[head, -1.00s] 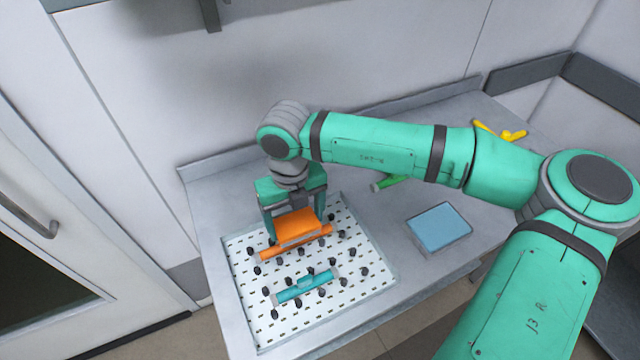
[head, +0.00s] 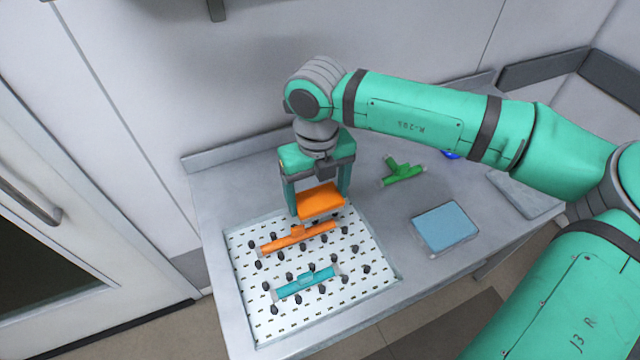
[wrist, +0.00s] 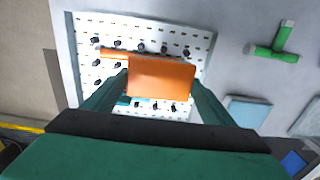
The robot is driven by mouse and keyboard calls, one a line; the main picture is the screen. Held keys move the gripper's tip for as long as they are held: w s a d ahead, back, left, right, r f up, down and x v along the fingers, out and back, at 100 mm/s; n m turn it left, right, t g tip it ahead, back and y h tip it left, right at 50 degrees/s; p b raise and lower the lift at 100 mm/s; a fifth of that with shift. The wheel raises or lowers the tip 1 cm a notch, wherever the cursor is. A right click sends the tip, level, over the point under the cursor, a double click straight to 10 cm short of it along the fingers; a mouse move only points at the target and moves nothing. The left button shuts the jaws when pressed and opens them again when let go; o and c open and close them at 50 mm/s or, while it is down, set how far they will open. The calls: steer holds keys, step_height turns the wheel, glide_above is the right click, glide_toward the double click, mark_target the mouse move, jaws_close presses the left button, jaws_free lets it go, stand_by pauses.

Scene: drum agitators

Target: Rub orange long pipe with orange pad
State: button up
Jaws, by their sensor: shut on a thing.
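The orange long pipe (head: 285,241) lies on the white pegged board, between black pegs. It has a short branch on its upper side. My gripper (head: 319,207) is shut on the orange pad (head: 320,200) and holds it above the right part of the pipe, seemingly apart from it. In the wrist view the orange pad (wrist: 162,78) sits between the fingers and covers much of the board. The left end of the orange long pipe (wrist: 113,53) shows beside the pad; the rest is hidden.
A teal pipe (head: 305,283) lies on the pegged board (head: 350,308), nearer the front. A blue pad (head: 444,226) lies on the table to the right. A green pipe (head: 402,172) lies behind it. A grey flat piece (head: 525,194) is at the far right.

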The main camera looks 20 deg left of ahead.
steer(key=shift+a+r, duration=0.1)
steer(key=shift+r, duration=1.45)
steer(key=shift+w, duration=0.1)
